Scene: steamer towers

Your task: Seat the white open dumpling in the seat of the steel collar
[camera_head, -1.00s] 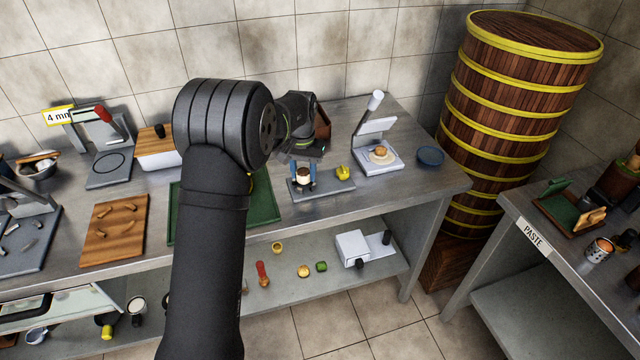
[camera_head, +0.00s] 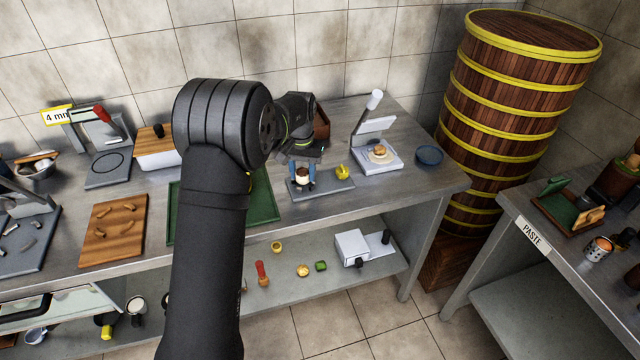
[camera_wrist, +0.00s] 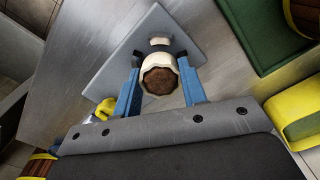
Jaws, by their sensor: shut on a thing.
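The white open dumpling (camera_wrist: 160,78), a pale cup with dark brown filling on top, is upright between the two blue fingers of my gripper (camera_wrist: 160,92). My gripper is shut on it. In the head view the dumpling (camera_head: 303,177) and the gripper (camera_head: 302,176) are at the left part of a grey plate (camera_head: 328,190). I cannot tell whether the dumpling touches the plate. I cannot pick out the steel collar for sure. A stand with a raised white handle (camera_head: 374,101) is to the right and holds a tan round piece (camera_head: 380,151) on its base.
A yellow dumpling (camera_head: 343,171) sits on the same plate, right of my gripper. A small white piece (camera_wrist: 159,42) lies beyond the dumpling. A green tray (camera_head: 265,205) is to the left, a blue bowl (camera_head: 429,155) far right. Bare bench top lies in front of the stand.

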